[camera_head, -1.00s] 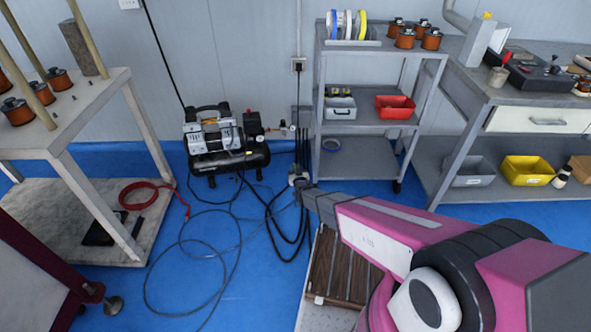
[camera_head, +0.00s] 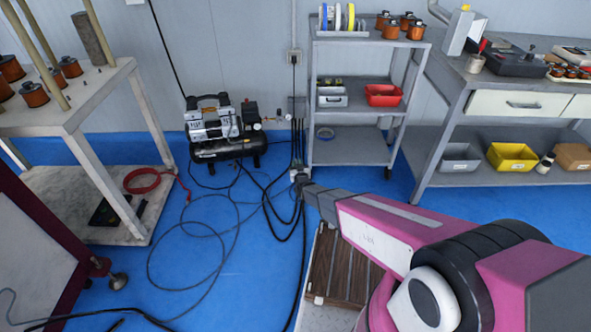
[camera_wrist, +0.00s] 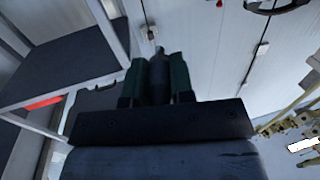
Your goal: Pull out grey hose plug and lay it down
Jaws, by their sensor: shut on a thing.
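My gripper (camera_head: 299,181) is in the middle of the head view, left of the trolley's base and right of the compressor. In the wrist view my gripper (camera_wrist: 158,75) is shut on a dark grey, narrow plug-like piece (camera_wrist: 157,66) between its two dark green fingers. I take this to be the grey hose plug; its far end is tapered. In the head view the plug is too small to tell apart from the gripper. A thin grey hose (camera_head: 150,262) lies in loops on the blue floor. Thicker dark lines run down close to the gripper.
A compressor (camera_head: 222,128) stands by the back wall. A grey trolley (camera_head: 350,147) is beyond the gripper, and a workbench (camera_head: 452,105) is at right. A white table (camera_head: 100,92) with a red hose (camera_head: 150,181) on its lower shelf is at left. A wooden slatted platform (camera_head: 338,268) lies below my arm.

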